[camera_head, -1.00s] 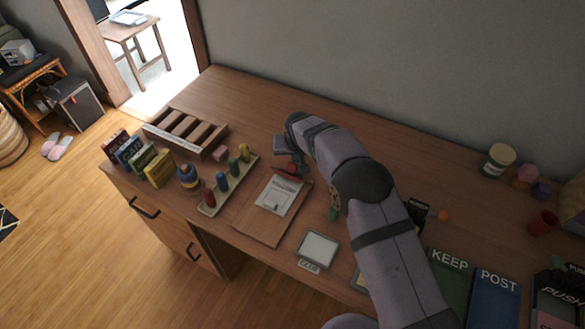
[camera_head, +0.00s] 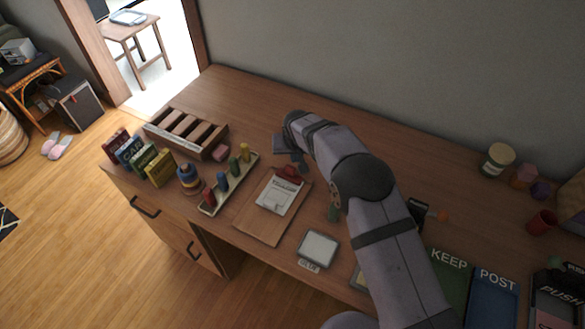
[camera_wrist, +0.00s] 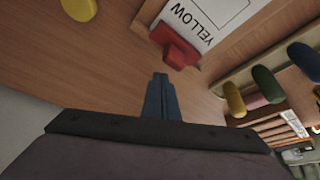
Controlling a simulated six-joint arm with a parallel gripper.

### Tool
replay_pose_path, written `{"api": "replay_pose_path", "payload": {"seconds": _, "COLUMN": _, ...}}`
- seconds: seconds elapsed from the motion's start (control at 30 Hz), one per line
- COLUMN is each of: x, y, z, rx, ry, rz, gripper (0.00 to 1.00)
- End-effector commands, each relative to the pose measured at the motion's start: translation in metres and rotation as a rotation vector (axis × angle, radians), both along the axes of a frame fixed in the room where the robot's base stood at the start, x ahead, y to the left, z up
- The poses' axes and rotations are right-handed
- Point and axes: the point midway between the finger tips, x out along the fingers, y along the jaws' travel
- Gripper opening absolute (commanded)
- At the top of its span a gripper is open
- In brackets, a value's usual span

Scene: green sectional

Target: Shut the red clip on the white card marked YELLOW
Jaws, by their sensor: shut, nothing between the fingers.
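The white card marked YELLOW (camera_head: 279,196) lies on a brown clipboard (camera_head: 262,222). The card also shows in the wrist view (camera_wrist: 205,18), with its word beside the red clip. The red clip (camera_head: 290,172) sits at the card's far edge, at the top of the board; in the wrist view the clip (camera_wrist: 174,44) meets the card's edge. I cannot tell if its jaw presses on the card. My gripper (camera_wrist: 158,80) is shut and empty, apart from the clip. In the head view my gripper (camera_head: 300,164) is just behind the clip, partly hidden by my arm.
A peg rack (camera_head: 209,208) with coloured pegs stands left of the clipboard, near a slotted wooden tray (camera_head: 164,139). A pale square pad (camera_head: 319,247) lies to the right.

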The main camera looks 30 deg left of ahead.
Motion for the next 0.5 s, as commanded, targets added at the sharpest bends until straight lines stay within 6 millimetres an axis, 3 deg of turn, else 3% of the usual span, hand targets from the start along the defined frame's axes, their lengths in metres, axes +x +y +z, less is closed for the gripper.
{"api": "replay_pose_path", "payload": {"seconds": 0.5, "x": 0.0, "y": 0.0, "z": 0.033, "rx": 0.0, "ry": 0.0, "rz": 0.0, "gripper": 0.0}}
